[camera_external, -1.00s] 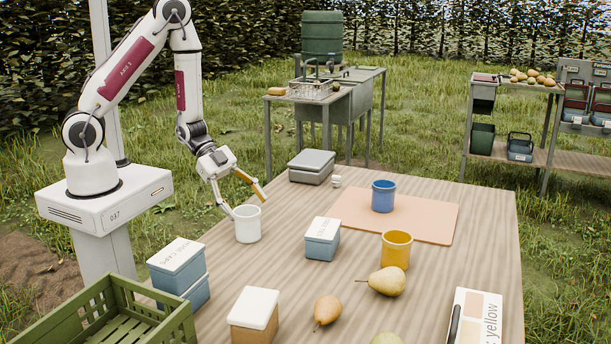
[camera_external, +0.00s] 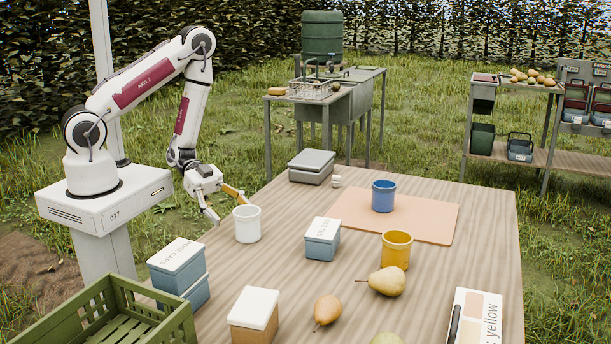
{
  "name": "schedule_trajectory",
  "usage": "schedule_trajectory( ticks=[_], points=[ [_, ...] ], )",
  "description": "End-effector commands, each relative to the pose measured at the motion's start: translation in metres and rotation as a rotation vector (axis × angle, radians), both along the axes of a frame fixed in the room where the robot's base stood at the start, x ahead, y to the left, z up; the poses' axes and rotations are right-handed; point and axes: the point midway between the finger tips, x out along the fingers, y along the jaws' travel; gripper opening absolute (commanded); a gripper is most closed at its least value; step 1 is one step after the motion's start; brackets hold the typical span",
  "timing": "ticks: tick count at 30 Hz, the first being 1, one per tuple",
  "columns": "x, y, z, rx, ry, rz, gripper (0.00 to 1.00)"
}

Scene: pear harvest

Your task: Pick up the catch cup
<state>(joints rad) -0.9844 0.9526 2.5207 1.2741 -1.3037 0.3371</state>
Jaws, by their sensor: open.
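Three cups stand upright on the wooden table: a white cup (camera_external: 247,225) at the left edge, a blue cup (camera_external: 383,196) on the orange mat, and a yellow cup (camera_external: 396,250) right of the middle. No label tells me which one is the catch cup. My gripper (camera_external: 229,209) is open and empty, just left of the white cup, tilted toward it. Its orange finger reaches close to the cup's upper rim. The pale finger is left of the cup with a small gap. I cannot tell whether the orange finger touches the cup.
A blue box with a white lid (camera_external: 322,238) stands right of the white cup. Stacked blue boxes (camera_external: 178,268) and a green crate (camera_external: 105,312) are at the front left. A grey box (camera_external: 311,166) stands behind. Pears (camera_external: 388,281) lie toward the front.

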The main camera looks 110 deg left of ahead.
Motion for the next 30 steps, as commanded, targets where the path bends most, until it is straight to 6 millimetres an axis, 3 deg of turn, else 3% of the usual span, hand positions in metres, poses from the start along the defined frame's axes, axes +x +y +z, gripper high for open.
schedule_trajectory(
  ticks=[30],
  points=[
    [0.023, -0.009, -0.009, 0.002, 0.0, 0.001, 0.66]
  ],
)
